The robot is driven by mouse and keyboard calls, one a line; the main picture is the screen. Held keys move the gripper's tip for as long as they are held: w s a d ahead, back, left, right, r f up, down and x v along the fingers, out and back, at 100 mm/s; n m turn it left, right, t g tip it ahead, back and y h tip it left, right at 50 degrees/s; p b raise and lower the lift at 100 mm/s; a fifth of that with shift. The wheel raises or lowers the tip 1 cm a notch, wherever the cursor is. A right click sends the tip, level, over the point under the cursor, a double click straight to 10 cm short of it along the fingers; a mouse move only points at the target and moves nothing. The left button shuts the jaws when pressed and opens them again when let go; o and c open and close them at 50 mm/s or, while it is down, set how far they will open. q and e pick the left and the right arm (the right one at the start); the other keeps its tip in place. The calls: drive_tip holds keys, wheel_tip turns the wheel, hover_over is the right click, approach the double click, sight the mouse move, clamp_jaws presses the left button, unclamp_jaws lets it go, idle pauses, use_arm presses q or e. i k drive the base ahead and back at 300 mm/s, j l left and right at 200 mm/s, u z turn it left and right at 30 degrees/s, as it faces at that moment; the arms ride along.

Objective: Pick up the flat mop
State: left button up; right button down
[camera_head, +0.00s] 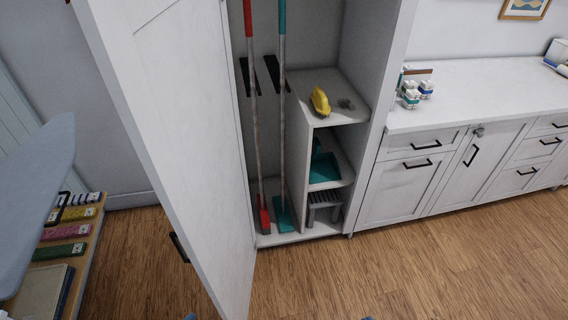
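Two long-handled cleaning tools stand upright side by side in the left bay of an open tall cabinet. One has a red grip and a red head (264,216). The other has a teal grip and a teal, flat-looking head (284,217). I cannot tell for certain which is the flat mop; the teal one looks more like it. Both heads rest at the cabinet floor, and the handle tops are cut off by the frame. Neither of my grippers is in view. Only small bluish bits show at the bottom edge, too little to identify.
The white cabinet door (185,120) stands open on the left. Shelves to the right hold a yellow item (320,100), a teal dustpan (324,168) and a grey brush-like item (322,203). An ironing board (38,195) stands far left. Wooden floor in front is clear.

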sight(284, 218)
drive_tip(key=i+l+u, duration=0.1)
drive_tip(key=i+l, duration=0.35)
drive_tip(key=i+l+u, duration=0.1)
drive_tip(key=i+l, duration=0.35)
drive_tip(key=l, duration=0.25)
drive_tip(key=i+l+u, duration=0.1)
drive_tip(key=i, duration=0.4)
drive_tip(key=i+l+u, duration=0.1)
drive_tip(key=i+l, duration=0.2)
drive_tip(key=i, duration=0.2)
